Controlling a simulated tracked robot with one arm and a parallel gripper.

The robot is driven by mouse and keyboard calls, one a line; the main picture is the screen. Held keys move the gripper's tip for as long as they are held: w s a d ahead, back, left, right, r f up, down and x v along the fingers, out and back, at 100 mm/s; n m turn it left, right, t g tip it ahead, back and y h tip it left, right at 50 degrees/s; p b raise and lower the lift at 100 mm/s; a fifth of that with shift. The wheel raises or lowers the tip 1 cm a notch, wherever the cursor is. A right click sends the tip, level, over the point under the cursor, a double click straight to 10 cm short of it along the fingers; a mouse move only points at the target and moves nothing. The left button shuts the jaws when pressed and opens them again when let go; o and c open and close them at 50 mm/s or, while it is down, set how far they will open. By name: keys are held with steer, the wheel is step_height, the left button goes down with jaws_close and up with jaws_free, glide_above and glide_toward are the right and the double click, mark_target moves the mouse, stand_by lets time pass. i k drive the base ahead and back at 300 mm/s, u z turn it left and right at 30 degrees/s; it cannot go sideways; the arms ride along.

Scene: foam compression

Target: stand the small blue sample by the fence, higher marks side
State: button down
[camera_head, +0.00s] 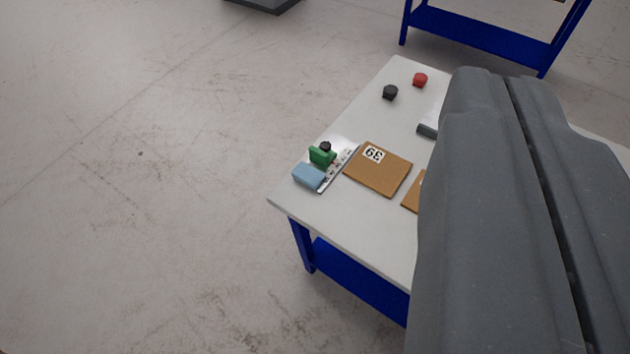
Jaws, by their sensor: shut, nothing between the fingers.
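A small light blue block (308,176) lies at the left corner of the white table, at the near end of a pale scale strip (338,168) with dark marks. A green block (320,157) sits close behind it, at the strip's left edge. A small black knob (326,146) shows just behind the green block. I cannot tell which part is the fence, and the marks are too small to read. My gripper is not in view; a large grey part of my own arm fills the right side.
Another brown piece (413,199) and a dark grey item (427,131) are partly hidden by my arm. A black knob (390,92) and red knob (420,80) stand on the table's far part.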

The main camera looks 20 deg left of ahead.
mark_target(304, 172)
steer(key=z, duration=0.05)
steer(key=i, duration=1)
steer(key=u, duration=0.05)
